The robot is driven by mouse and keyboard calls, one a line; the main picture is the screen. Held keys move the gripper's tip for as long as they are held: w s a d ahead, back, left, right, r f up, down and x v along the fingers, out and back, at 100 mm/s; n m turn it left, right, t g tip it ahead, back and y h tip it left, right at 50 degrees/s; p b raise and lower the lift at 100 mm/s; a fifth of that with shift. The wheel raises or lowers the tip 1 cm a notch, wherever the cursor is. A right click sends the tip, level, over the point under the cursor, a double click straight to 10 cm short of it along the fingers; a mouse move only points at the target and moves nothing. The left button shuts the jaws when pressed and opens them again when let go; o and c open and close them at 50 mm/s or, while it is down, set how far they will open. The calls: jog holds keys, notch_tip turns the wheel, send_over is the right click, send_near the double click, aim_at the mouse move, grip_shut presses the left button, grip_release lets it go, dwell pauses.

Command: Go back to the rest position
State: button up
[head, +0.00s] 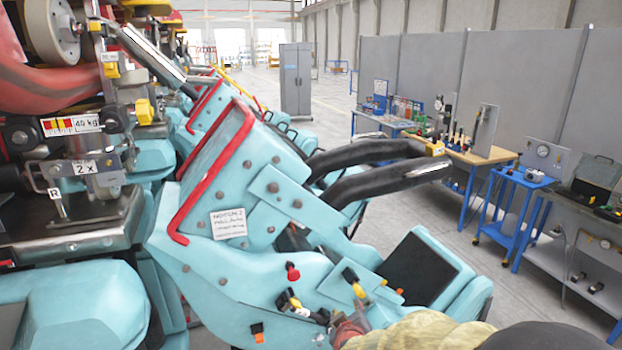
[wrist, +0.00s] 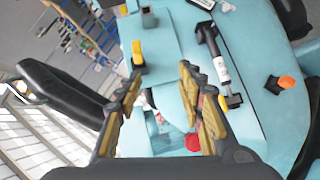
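My gripper (wrist: 160,70) shows in the wrist view with its two yellow-padded fingers spread apart, so it is open. I see nothing held between them. Beyond the fingers is the teal coaster car (wrist: 165,30). A red knob (wrist: 192,143) shows low between the fingers, and a yellow-ended lever (wrist: 137,54) stands just past the left fingertip. In the head view, my arm in a khaki cover (head: 425,331) reaches in at the bottom, close against the side of the teal coaster car (head: 270,195). My fingers are hard to make out there.
The car's padded black restraint bars (head: 365,180) rise above my arm. A black cylinder with a white label (wrist: 220,66) and an orange clip (wrist: 286,82) sit on the car. Workbenches (head: 485,157) with tools line the right. Open floor (head: 440,215) lies between car and benches.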

jog(key=s+a+f+m+g+y+b, duration=0.2)
jog(key=s+a+f+g, duration=0.15)
jog(key=s, duration=0.55)
jog(key=s+a+f+m+g+y+b, duration=0.15)
jog(key=s+g, duration=0.25)
jog(key=s, duration=0.4)
jog(key=s+d+m+h+b, duration=0.1)
jog(key=s+d+b, duration=0.5)
jog(key=s+b, duration=0.1)
jog(key=s+d+r+m+t+h+b, duration=0.1)
jog(key=s+d+m+b, duration=0.1)
jog(key=s+d+b, duration=0.4)
jog(key=s+b, duration=0.1)
jog(key=s, duration=0.3)
jog(key=shift+b, duration=0.35)
jog(key=shift+o, duration=0.5)
jog(key=shift+r+m, duration=0.1)
jog(key=shift+m, duration=0.15)
